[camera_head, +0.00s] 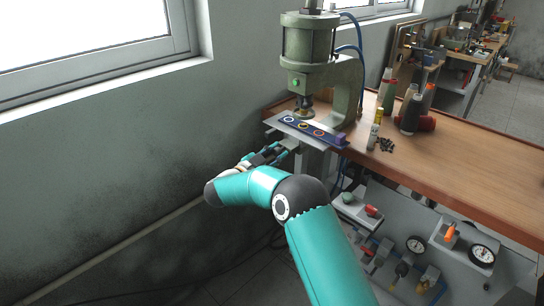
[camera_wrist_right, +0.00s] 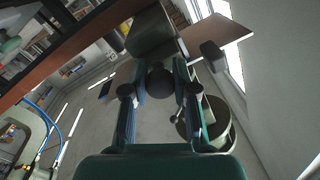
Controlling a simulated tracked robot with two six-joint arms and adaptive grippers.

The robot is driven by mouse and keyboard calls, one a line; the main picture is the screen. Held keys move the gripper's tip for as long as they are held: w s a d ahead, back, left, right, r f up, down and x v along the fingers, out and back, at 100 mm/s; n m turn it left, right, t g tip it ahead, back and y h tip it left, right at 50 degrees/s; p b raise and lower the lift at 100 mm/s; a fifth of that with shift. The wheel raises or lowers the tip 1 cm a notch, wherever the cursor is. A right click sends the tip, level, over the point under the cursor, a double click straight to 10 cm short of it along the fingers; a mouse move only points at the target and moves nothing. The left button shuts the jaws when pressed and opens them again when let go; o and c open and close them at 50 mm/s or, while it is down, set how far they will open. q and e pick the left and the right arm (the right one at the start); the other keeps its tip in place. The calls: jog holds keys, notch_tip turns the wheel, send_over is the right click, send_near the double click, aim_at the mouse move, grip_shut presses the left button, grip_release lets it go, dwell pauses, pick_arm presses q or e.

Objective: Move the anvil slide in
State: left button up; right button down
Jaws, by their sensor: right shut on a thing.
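The green pneumatic press (camera_head: 310,45) stands at the left end of the wooden bench. The anvil slide (camera_head: 303,127) is a dark blue strip with white, yellow and red rings. It lies under the press ram and reaches toward the bench's front edge. My right gripper (camera_head: 280,151) is just below and in front of the slide, at the bench edge. In the right wrist view its fingers (camera_wrist_right: 159,75) are closed around a dark round knob (camera_wrist_right: 160,84). The knob's link to the slide is hidden. My left gripper is not in view.
Dark thread cones (camera_head: 411,112), small bottles and a heap of small dark parts (camera_head: 386,145) stand right of the press. A panel with gauges (camera_head: 482,254) and valves is below the bench. The wall and window are at the left. The bench's right part is clear.

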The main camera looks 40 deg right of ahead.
jog(key=c, duration=0.9)
grip_release()
jog(key=shift+d, duration=0.3)
jog(key=shift+a, duration=0.1)
jog(key=shift+a, duration=0.15)
jog(key=v, duration=1.1)
jog(key=shift+s+a, duration=0.15)
jog(key=shift+a, duration=0.25)
jog(key=shift+d, duration=0.1)
